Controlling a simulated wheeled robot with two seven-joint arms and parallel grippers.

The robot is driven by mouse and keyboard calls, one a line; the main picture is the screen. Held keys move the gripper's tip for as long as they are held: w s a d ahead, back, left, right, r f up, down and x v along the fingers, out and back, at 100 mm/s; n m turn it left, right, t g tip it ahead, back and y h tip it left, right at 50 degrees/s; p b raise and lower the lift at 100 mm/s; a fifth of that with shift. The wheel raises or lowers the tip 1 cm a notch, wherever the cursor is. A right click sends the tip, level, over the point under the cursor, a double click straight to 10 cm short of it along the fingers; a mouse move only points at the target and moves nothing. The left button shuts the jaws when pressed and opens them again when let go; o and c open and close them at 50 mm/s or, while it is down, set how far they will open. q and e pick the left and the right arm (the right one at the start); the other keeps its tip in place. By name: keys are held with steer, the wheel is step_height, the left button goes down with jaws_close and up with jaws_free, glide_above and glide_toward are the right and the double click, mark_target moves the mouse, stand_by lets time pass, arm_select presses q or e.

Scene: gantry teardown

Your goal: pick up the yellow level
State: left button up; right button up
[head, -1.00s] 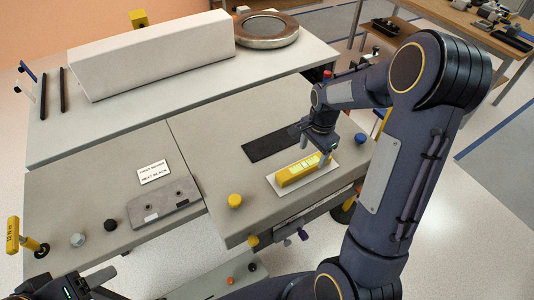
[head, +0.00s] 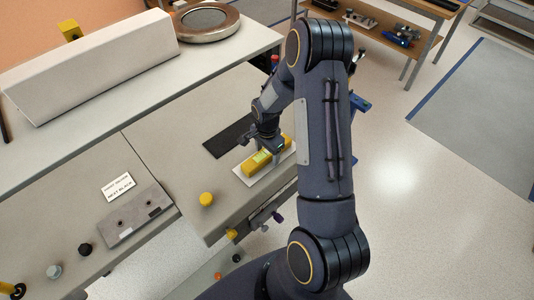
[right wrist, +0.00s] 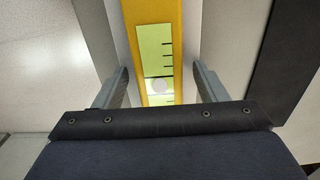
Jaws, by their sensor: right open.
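The yellow level (head: 254,164) lies on a white plate (head: 243,177) near the front of the table, partly hidden by my right gripper. In the right wrist view the level (right wrist: 157,50) runs lengthwise up the picture, with a pale green vial window and black marks. My right gripper (head: 268,148) is open and points down over the level. In the right wrist view its two fingers (right wrist: 162,78) stand one on each side of the level, with a gap visible on both sides. My left gripper is out of view.
A dark mat (head: 229,136) lies just behind the white plate. A yellow knob (head: 206,199) stands to its left. A grey plate with holes (head: 136,214) and a printed card (head: 118,186) lie further left. A long white block (head: 95,66) sits on the raised back shelf.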

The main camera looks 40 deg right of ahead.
steer(key=shift+c, duration=0.4)
jaws_close()
steer(key=shift+r, duration=0.15)
